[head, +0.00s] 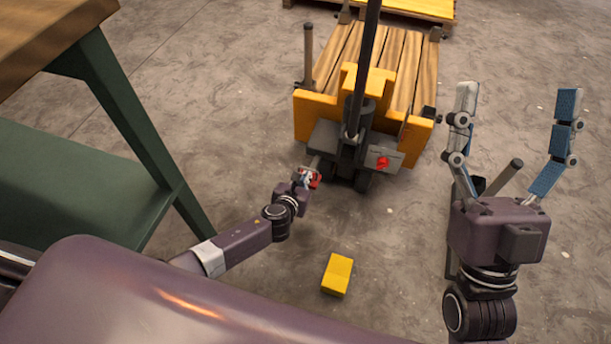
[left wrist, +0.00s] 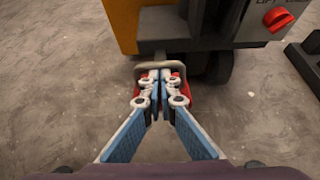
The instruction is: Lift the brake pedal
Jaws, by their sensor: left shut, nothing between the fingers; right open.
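A yellow pallet jack (head: 318,118) with a wooden-slatted load stands ahead in the head view. Low on its near side is a red pedal (head: 315,181), probably the brake pedal, at the end of my left arm. In the left wrist view the red pedal (left wrist: 187,90) shows on both sides of my left gripper (left wrist: 160,74), under or behind the fingers. A grey metal loop (left wrist: 143,67) frames the fingertips. The left fingers are together with nothing between them; contact with the pedal is unclear. My right gripper (head: 517,98) is open and empty, raised at the right.
A red knob (head: 383,163) sits on the jack's grey panel, right of the dark upright handle (head: 365,60). A yellow block (head: 337,274) lies on the floor. A green-framed workbench (head: 120,105) stands at left. The concrete floor between is mostly clear.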

